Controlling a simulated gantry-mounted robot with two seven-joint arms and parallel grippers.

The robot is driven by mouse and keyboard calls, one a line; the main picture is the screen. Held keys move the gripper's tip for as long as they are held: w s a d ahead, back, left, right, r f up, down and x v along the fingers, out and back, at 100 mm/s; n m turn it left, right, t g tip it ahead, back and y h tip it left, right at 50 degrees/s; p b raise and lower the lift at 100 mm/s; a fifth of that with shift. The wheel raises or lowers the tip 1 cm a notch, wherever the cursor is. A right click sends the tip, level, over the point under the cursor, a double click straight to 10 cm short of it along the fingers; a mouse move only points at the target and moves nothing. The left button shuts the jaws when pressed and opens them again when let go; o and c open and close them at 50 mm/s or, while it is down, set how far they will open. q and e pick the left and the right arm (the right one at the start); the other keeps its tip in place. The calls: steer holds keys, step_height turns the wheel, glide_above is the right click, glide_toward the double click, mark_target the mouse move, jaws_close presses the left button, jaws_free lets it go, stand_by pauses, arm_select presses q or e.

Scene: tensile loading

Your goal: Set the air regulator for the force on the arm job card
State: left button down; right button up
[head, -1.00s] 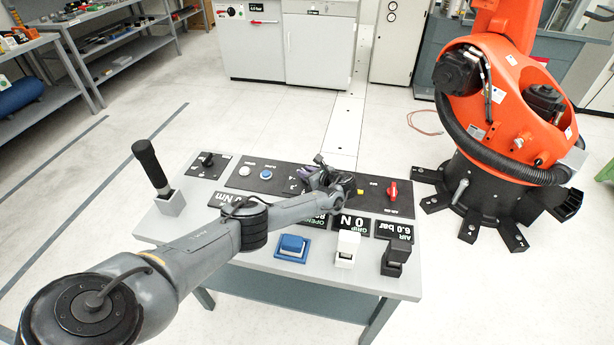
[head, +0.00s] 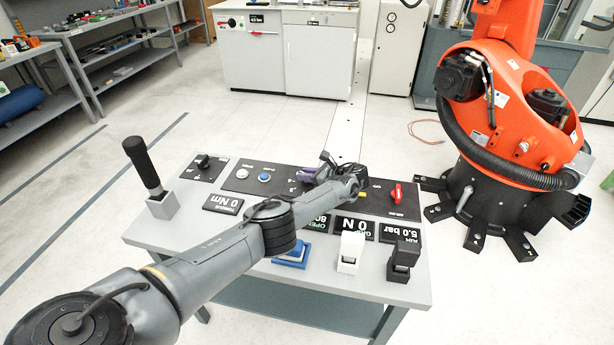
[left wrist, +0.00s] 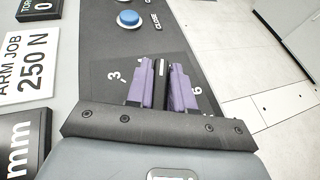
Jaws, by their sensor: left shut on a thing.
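My left gripper (head: 308,174) reaches over the dark control panel, its purple fingers pointing down; it also shows in the left wrist view (left wrist: 164,85). It is shut on the black regulator knob (left wrist: 162,78), which stands between the fingers on a dial plate with white numbers, 3 and 6 readable. In the head view the gripper hides the knob. The arm job card (left wrist: 28,62) reads 250 N in the left wrist view. The air display (head: 400,234) reads 5.0 bar. The grip display (head: 355,227) reads 0 N. My right gripper is not in view.
On the table (head: 340,283) are a red switch (head: 396,193), a blue button (head: 264,176), a torque display (head: 223,204), a black-handled tool in its holder (head: 149,177), and blue, white and black blocks in front. An orange robot arm (head: 515,120) stands to the right.

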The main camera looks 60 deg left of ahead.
arm_select(q)
steer(key=shift+f, duration=0.1)
steer(key=c, duration=1.1)
jaws_free()
steer(key=shift+w+d+r, duration=0.15)
steer(key=shift+d+r, duration=0.1)
steer(key=shift+d, duration=0.1)
steer(key=p+v, duration=0.1)
steer(key=v, duration=0.9)
steer(key=shift+f, duration=0.15)
steer(key=shift+p, duration=0.3)
